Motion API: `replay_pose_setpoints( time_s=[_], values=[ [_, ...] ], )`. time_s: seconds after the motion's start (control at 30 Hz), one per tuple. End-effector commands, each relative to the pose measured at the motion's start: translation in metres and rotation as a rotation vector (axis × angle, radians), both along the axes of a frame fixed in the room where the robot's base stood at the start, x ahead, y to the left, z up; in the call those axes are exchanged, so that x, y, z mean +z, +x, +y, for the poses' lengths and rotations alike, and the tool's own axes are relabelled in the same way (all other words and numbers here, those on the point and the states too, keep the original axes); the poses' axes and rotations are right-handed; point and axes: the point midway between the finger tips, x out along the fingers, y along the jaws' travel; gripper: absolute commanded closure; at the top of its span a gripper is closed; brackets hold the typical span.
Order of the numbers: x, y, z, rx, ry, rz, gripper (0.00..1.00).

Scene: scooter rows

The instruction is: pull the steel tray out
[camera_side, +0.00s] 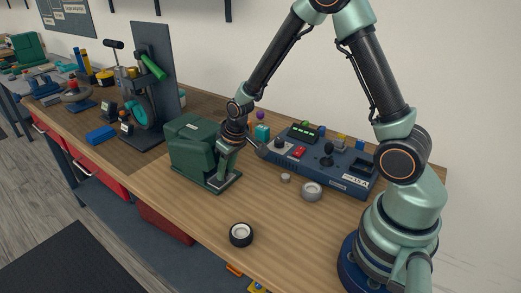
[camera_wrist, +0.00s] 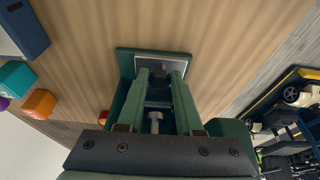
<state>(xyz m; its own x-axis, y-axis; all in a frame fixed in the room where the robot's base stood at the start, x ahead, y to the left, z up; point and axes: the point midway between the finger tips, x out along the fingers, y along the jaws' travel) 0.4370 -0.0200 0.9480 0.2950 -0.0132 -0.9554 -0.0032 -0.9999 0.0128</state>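The steel tray (camera_wrist: 163,62) shows in the wrist view as a grey plate with a light rim, inside a green frame. In the side view a dark green housing (camera_side: 195,145) stands on the bench, with a low green base reaching out toward the right. My gripper (camera_side: 224,170) points down over that base, close beside the housing. In the wrist view the two green fingers of my gripper (camera_wrist: 160,75) stand apart, their tips over the tray's near part. Something dark lies between them; I cannot tell whether they touch it. Most of the tray is hidden.
A blue control panel (camera_side: 320,160) stands behind at right. A black-rimmed wheel (camera_side: 241,234), a grey ring (camera_side: 312,191) and a small knob (camera_side: 286,178) lie on the bench (camera_side: 190,205). A blue block (camera_side: 101,135) and a wheel stand (camera_side: 145,110) are at left. The front right bench is mostly clear.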

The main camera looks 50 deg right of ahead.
Motion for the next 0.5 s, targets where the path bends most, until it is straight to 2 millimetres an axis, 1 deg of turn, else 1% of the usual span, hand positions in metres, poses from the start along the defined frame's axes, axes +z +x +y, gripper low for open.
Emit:
replay_pose_setpoints(
  time_s=[0.5],
  values=[
    [0.0003, -0.0021, -0.0008, -0.002, 0.000, 0.000, 0.92]
  ],
)
